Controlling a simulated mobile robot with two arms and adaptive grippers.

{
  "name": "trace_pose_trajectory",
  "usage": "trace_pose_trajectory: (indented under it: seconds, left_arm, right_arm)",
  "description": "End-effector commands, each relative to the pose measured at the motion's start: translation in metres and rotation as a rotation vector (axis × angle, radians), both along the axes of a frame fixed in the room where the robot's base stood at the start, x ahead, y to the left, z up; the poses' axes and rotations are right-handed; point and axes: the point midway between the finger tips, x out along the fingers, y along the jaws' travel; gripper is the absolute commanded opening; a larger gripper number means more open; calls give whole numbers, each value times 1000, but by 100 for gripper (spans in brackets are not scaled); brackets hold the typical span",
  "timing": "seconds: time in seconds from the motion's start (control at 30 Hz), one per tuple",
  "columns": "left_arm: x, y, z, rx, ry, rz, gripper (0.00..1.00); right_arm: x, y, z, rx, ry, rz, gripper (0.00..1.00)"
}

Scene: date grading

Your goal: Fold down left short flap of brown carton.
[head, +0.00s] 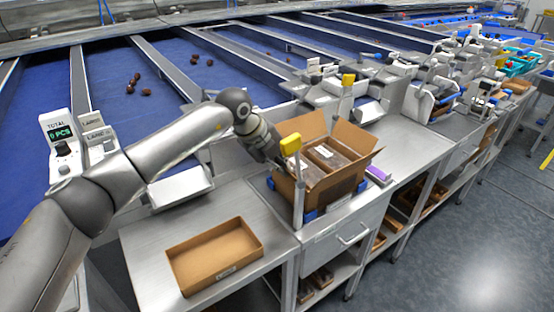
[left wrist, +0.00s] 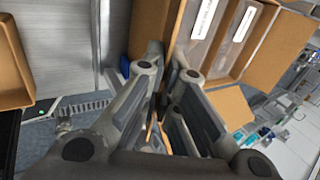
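The brown carton (head: 314,195) stands open on the steel bench, with packs (head: 331,158) inside. Its back flaps (head: 352,136) stand up and outward. The left gripper (head: 277,160) is at the carton's left side, partly behind a yellow-topped post. In the left wrist view the fingers (left wrist: 166,62) converge at their tips and look shut, with no held object visible. The carton (left wrist: 153,22) rises just beyond the tips; whether they touch it is unclear. The left short flap is largely hidden by the gripper and post. The right gripper is not in view.
Yellow-topped posts (head: 291,145) stand at the carton's front left and back. Blue corner pieces (head: 309,215) surround its base. A shallow brown tray (head: 214,282) lies on the left bench. A purple item (head: 378,174) lies right of the carton.

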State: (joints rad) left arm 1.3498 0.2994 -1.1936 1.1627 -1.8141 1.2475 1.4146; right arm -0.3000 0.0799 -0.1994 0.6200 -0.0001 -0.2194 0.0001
Motion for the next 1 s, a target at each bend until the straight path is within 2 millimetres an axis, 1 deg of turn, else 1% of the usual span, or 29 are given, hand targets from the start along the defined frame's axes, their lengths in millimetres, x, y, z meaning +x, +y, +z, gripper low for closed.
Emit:
trace_pose_trajectory:
  seconds: [0.03, 0.3, 0.87, 0.9, 1.0]
  left_arm:
    - [1, -2, 4, 18, 11, 0, 0]
    - [4, -5, 5, 86, 62, 0, 0]
    - [4, -5, 3, 106, 77, 0, 0]
    - [4, -5, 3, 106, 77, 0, 6]
    - [4, -5, 3, 106, 77, 0, 19]
  right_arm:
    - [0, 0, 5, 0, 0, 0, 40]
    - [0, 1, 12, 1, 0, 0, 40]
    - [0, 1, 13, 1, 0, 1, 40]
    - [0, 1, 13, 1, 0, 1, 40]
    - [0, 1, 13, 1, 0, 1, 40]
